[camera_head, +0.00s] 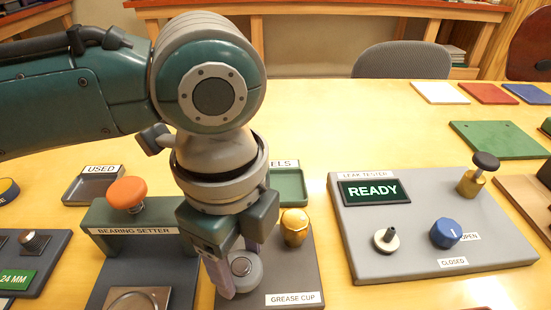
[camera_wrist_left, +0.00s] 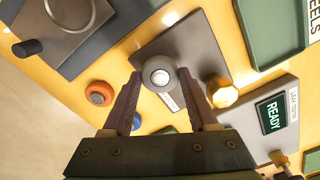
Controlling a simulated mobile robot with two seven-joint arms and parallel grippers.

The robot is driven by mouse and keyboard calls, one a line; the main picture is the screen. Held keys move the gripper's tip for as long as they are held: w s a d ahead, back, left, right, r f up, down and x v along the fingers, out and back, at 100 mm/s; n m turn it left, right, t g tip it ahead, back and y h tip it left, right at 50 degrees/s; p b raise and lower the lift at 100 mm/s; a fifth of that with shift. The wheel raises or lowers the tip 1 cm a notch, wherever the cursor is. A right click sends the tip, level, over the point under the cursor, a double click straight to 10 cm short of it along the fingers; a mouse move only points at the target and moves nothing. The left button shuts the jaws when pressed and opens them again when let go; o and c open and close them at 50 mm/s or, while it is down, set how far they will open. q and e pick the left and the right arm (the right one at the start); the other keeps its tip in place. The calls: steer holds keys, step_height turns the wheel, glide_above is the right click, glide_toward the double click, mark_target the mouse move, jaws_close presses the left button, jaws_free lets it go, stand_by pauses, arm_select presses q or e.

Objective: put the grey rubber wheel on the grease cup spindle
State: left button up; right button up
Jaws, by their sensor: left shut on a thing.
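The grey rubber wheel (camera_head: 247,280) is between the fingers of my left gripper (camera_head: 234,266), low over the grease cup base (camera_head: 290,270). My left gripper is shut on the wheel. The left wrist view shows the wheel (camera_wrist_left: 158,86) from above between the two fingertips (camera_wrist_left: 159,74), with a pale round metal centre. The spindle's shaft is hidden under the wheel, and I cannot tell whether the wheel is around it or just above it. The gold cap (camera_head: 294,227) stands on the same base, right of the wheel. My right gripper is not in view.
The bearing setter (camera_head: 100,218) with its orange knob (camera_head: 128,193) stands close on the left. The leak tester (camera_head: 425,262), reading READY, is to the right. A green tray (camera_head: 290,172) lies behind the gold cap. Bare table shows between the leak tester and the back edge.

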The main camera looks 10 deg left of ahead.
arm_select(q)
steer(key=shift+f, duration=0.1)
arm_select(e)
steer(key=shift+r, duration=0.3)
arm_select(q)
steer(key=shift+f, duration=0.4)
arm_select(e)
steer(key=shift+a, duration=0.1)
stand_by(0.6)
arm_select(q)
steer(key=shift+f+p, duration=0.1)
steer(key=shift+p, duration=0.7)
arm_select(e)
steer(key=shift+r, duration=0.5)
arm_select(q)
steer(key=shift+f, duration=0.25)
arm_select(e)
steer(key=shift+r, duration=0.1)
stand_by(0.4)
arm_select(q)
steer(key=o, duration=1.5)
steer(key=shift+c, duration=0.2)
steer(key=shift+o, duration=0.4)
